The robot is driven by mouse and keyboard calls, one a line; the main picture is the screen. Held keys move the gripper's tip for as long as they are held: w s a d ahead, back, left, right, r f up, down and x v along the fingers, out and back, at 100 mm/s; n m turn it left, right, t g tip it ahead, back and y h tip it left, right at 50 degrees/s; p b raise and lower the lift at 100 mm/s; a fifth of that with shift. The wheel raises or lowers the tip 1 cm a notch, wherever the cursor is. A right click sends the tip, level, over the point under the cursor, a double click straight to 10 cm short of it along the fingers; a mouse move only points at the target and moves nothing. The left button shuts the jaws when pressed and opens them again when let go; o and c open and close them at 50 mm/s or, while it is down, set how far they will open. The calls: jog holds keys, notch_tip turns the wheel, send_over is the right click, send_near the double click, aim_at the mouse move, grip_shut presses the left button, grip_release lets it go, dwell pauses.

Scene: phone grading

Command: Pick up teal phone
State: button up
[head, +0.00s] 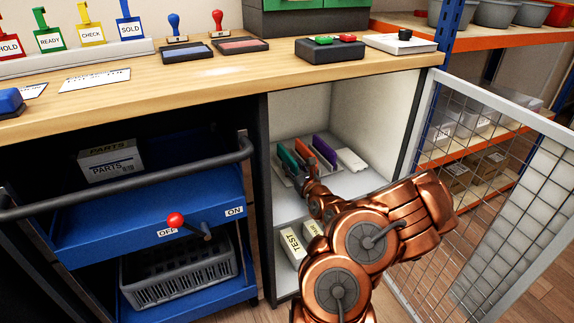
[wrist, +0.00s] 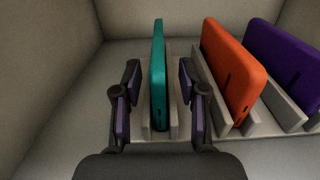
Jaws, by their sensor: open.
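The teal phone (wrist: 158,80) stands upright on edge in a slot of a grey rack (wrist: 226,128) inside the cabinet. In the head view the teal phone (head: 288,160) is at the left end of the row. My gripper (wrist: 157,85) is open, with one finger on each side of the teal phone and a gap on both sides. In the head view my gripper (head: 308,178) reaches into the cabinet and partly hides the rack. An orange phone (wrist: 234,75) and a purple phone (wrist: 284,65) stand in slots to the right.
The cabinet's left wall (wrist: 50,60) is close to the gripper's left. A white box (head: 351,160) lies right of the phones. A mesh door (head: 490,190) stands open at right. A lower shelf holds a TEST box (head: 293,245). A blue cart (head: 150,235) stands left.

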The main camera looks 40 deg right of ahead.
aim_at(287, 161)
jog(key=shift+b+x, duration=0.4)
jog(key=shift+x, duration=1.05)
grip_shut()
